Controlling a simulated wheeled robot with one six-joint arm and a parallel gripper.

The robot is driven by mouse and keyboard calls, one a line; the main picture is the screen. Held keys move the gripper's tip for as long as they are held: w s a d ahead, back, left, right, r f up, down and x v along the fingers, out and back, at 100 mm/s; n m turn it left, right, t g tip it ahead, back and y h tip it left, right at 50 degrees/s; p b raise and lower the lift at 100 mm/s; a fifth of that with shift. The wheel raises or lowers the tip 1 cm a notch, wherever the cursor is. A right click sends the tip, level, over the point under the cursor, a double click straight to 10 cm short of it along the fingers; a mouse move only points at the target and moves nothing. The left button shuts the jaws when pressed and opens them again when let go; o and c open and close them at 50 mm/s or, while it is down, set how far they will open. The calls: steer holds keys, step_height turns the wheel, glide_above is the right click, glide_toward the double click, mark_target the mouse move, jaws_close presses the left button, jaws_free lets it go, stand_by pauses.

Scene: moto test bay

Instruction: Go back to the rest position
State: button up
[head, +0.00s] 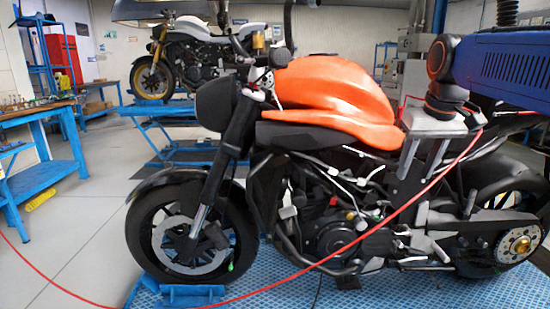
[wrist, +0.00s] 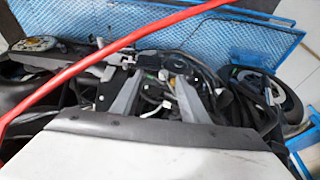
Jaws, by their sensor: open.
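My gripper (head: 416,172) points down over the rear part of the near motorcycle in the head view, right of its orange tank. Its pale block and two grey fingers hang under a black joint with orange rings. In the wrist view my gripper (wrist: 152,82) shows two grey fingers spread apart. It is open, and nothing is visible between the fingers. Dark motorcycle parts and cables lie beneath them. I cannot tell whether the fingertips touch anything. No marked rest position shows.
The near motorcycle (head: 330,92) stands on a blue perforated platform (head: 440,294). A red cable (head: 362,237) hangs across it and also crosses the wrist view (wrist: 100,57). Behind stands a white motorcycle (head: 205,48). A blue workbench (head: 45,113) is at left; the floor (head: 85,225) there is open.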

steer(key=s+a+f, duration=0.2)
steer(key=s+f, duration=0.8)
steer(key=f, duration=0.2)
steer(key=s+a+f+t, duration=0.1)
steer(key=s+a+f, duration=0.1)
steer(key=s+f, duration=0.9)
steer(key=shift+f, duration=0.45)
